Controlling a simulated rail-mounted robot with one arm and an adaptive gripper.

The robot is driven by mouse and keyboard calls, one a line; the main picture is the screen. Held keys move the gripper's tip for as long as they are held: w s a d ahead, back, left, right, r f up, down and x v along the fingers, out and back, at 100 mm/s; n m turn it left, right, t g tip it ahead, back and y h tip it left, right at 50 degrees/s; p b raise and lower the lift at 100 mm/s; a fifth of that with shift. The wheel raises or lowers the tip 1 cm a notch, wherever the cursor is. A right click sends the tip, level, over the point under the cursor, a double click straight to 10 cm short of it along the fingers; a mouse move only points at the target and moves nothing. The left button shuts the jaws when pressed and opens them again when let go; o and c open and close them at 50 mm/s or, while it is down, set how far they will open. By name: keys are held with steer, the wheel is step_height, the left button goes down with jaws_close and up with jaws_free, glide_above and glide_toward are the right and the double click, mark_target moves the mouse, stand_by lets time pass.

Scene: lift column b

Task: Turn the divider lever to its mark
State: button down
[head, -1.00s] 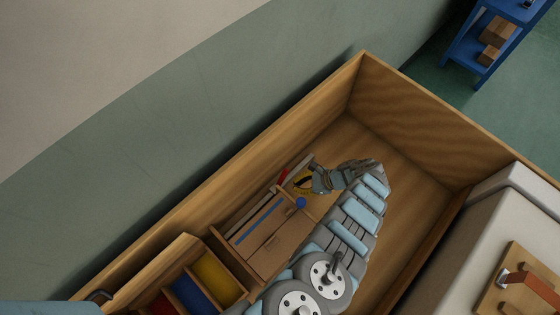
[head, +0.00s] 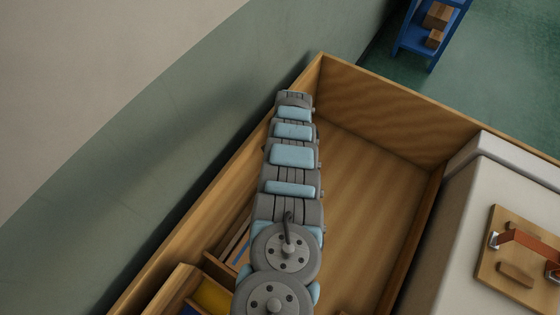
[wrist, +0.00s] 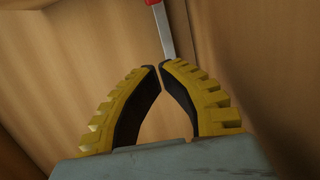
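The divider lever (wrist: 162,32), a flat grey metal bar with a red end at the top edge of the picture, shows in the wrist view just beyond my fingertips. Its lower end passes behind the right fingertip, so I cannot see whether they touch. My gripper (wrist: 160,66) has yellow ribbed fingers with black inner pads. The tips almost meet, with only a thin gap and nothing visible between them. In the head view my arm hides the gripper and the lever. No mark can be made out.
A compartment with a blue strip (head: 238,247) and a yellow bin (head: 213,294) show at lower left. A pale block (head: 455,210) carries a board with an orange strap (head: 530,244). A blue shelf (head: 403,40) stands beyond.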

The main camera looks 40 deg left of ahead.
steer(key=f+b, duration=0.1)
steer(key=f, duration=0.1)
steer(key=s+f+b, duration=0.1)
steer(key=f+b, duration=0.1)
steer(key=f, duration=0.1)
steer(key=f+b, duration=0.2)
steer(key=f, duration=0.1)
steer(key=shift+s+d, duration=0.1)
steer(key=shift+s, duration=0.1)
steer(key=s+r+p, duration=0.1)
steer(key=p, duration=0.2)
steer(key=shift+s+d+r+p, duration=0.1)
steer(key=shift+s+r+p, duration=0.15)
steer(key=shift+s+p, duration=0.1)
steer(key=shift+s+d+r+p, duration=0.1)
steer(key=shift+s+r+p, duration=0.1)
steer(key=shift+s+p, duration=0.3)
steer(key=shift+s+d+r+p, duration=0.15)
steer(key=shift+s+p, duration=0.15)
steer(key=shift+p, duration=0.3)
steer(key=shift+s+f, duration=0.1)
steer(key=shift+r+p, duration=0.2)
steer(key=shift+p, duration=0.3)
